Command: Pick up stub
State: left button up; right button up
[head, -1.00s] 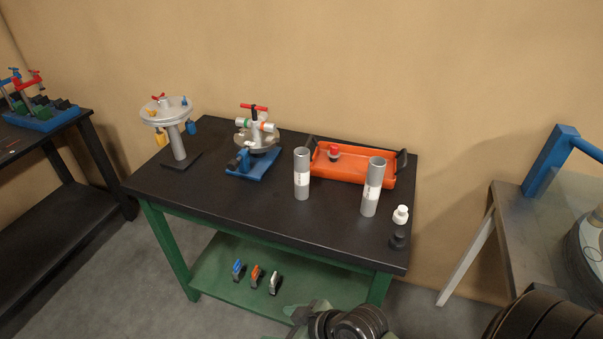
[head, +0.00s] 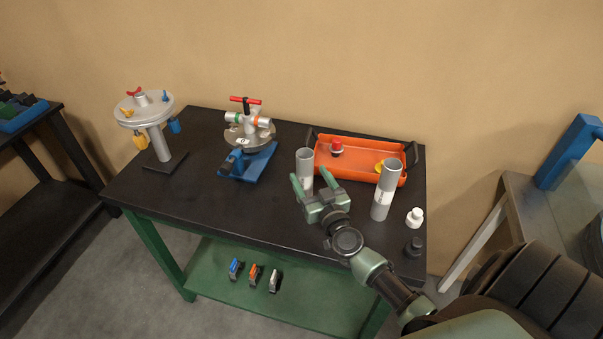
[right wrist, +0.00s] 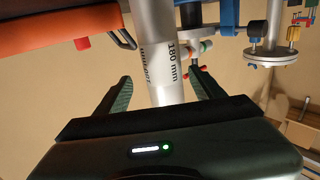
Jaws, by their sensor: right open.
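A grey upright tube (head: 305,157), the stub, stands on the black bench top near its middle. Its label reads "180 mm" in the right wrist view (right wrist: 158,35). My right gripper (head: 311,178) is open, with one green finger on each side of the tube's line. In the right wrist view the tube shows between the open fingers (right wrist: 163,84); I cannot tell whether they touch it. The gripper hides the tube's lower part in the head view. A second grey labelled tube (head: 386,188) stands to the right. My left gripper is not in view.
An orange tray (head: 340,170) with a red-topped part lies behind the tubes. A white bottle (head: 415,217) and a black knob (head: 413,246) stand at the right. A blue-based clamp device (head: 247,160) and a round pedestal stand (head: 158,143) are at the left. The front left bench is clear.

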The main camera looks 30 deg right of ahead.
jog(key=shift+x, duration=0.85)
jog(key=shift+w+f+b, duration=0.25)
jog(key=shift+w+b, duration=0.15)
jog(key=shift+w, duration=0.5)
jog(key=shift+x, duration=1.15)
jog(key=c, duration=0.9)
grip_shut()
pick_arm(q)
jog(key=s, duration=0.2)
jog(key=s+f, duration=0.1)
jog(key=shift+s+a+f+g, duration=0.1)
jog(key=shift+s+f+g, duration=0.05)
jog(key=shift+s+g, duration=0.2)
